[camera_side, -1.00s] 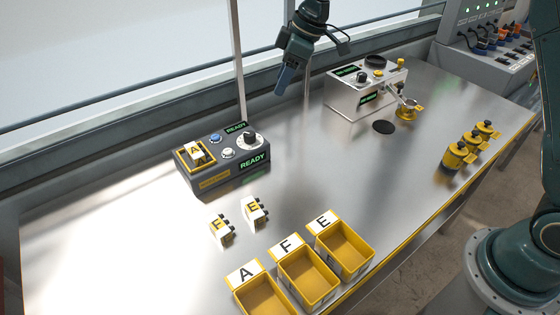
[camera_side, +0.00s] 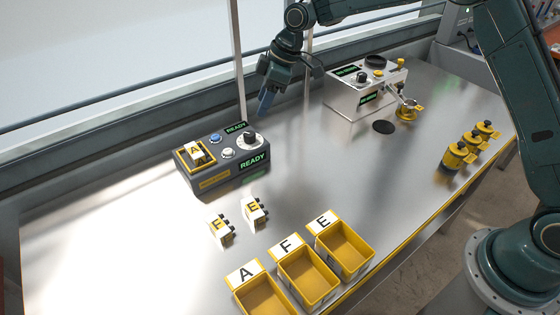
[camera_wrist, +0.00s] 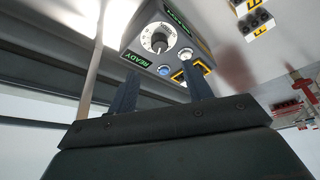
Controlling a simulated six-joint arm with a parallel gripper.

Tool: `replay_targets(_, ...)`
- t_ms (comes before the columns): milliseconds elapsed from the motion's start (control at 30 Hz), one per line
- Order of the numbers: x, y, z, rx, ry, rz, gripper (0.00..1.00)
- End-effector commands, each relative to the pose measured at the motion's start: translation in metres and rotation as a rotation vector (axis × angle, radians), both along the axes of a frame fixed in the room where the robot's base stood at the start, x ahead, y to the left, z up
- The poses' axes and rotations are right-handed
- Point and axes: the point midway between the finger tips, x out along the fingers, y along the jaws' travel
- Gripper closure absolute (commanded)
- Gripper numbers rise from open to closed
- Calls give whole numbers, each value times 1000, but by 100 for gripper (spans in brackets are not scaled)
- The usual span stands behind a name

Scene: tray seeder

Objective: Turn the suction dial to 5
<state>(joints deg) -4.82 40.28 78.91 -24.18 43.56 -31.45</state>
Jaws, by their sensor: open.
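The dark seeder box (camera_side: 212,176) stands at the left back of the bench, with two green READY displays. Its suction dial (camera_side: 250,139) is a black knob on a white round scale at the box's right end. The dial also shows in the wrist view (camera_wrist: 158,40); its numbers are too small to read. My gripper (camera_side: 263,108) is up and behind the dial, a little to its right, apart from it. In the wrist view its two fingers (camera_wrist: 162,92) are spread and empty, with the box beyond them.
A yellow-framed holder with block A (camera_side: 195,151) and a blue button (camera_side: 215,138) sit on the same box. Blocks F (camera_side: 219,226) and E (camera_side: 253,210) stand in front. A white machine (camera_side: 352,97) is to the right. A thin post (camera_side: 239,60) rises behind the box.

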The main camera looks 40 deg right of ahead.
Motion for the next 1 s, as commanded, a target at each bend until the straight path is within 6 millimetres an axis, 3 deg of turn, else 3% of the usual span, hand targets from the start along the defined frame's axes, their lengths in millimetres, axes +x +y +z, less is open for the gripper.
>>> replay_targets(600,18,28,-80,-1,1,1,50)
replay_targets(1000,22,33,-95,0,-2,1,50)
